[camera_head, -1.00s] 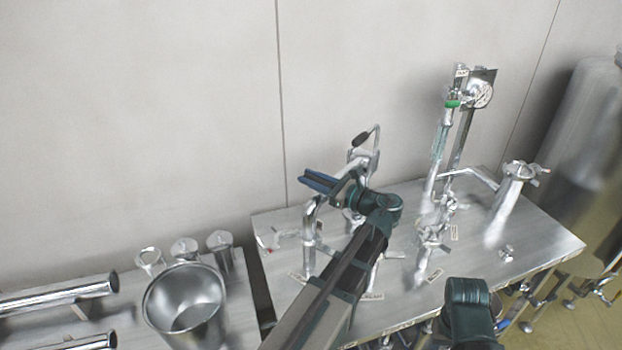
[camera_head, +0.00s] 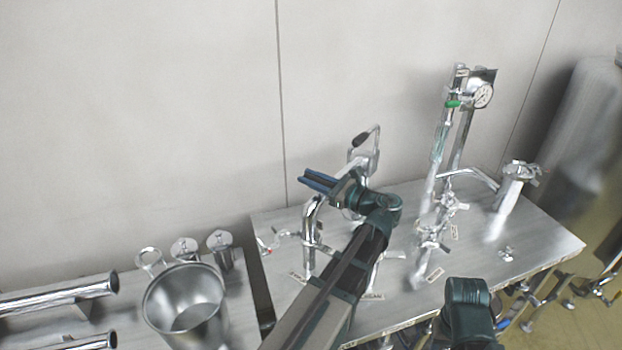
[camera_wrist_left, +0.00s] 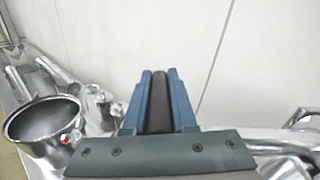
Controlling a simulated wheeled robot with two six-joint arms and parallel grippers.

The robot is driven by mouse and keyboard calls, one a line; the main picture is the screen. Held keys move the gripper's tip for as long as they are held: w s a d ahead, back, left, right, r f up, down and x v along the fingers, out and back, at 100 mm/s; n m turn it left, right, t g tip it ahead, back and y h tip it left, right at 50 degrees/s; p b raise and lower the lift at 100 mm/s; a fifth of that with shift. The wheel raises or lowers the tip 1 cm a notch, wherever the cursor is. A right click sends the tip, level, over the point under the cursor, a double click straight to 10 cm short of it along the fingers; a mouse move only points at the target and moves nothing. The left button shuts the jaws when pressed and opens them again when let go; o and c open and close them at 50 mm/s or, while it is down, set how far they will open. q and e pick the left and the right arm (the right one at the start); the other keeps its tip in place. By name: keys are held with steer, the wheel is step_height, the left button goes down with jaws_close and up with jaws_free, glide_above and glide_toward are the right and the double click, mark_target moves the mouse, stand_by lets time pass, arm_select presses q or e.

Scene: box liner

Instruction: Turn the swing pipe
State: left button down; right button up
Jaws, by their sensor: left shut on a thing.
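The swing pipe appears to be the bent silver pipe (camera_head: 309,222) on the left part of the steel table, rising and curving right behind my left gripper. My left gripper (camera_head: 318,181) is above the pipe's bend, its blue fingers pointing left. In the left wrist view its fingers (camera_wrist_left: 160,97) are closed on a black bar-shaped handle (camera_wrist_left: 160,102). My wrist and forearm hide part of the pipe, and how the handle joins it cannot be seen. Only a green part of my right arm shows at the bottom; its gripper is out of view.
A looped black-tipped handle (camera_head: 363,138) stands behind my left wrist. A tall column with a gauge (camera_head: 483,96) and valves stands to the right. A steel bucket (camera_head: 186,302) sits on the bench at left. The steel table's right front (camera_head: 510,270) is mostly clear.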

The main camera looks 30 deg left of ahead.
arm_select(q)
steer(key=w+r+m+p, duration=0.2)
steer(key=w+r+p, duration=0.1)
steer(key=r+p, duration=0.5)
steer(key=shift+w+d+m, duration=0.15)
steer(key=shift+w+m, duration=0.05)
steer(key=shift+m, duration=0.1)
steer(key=c, duration=0.7)
jaws_free()
steer(key=shift+c, duration=0.2)
steer(key=s+d, duration=0.1)
steer(key=d, duration=1.2)
steer(key=shift+d, duration=0.4)
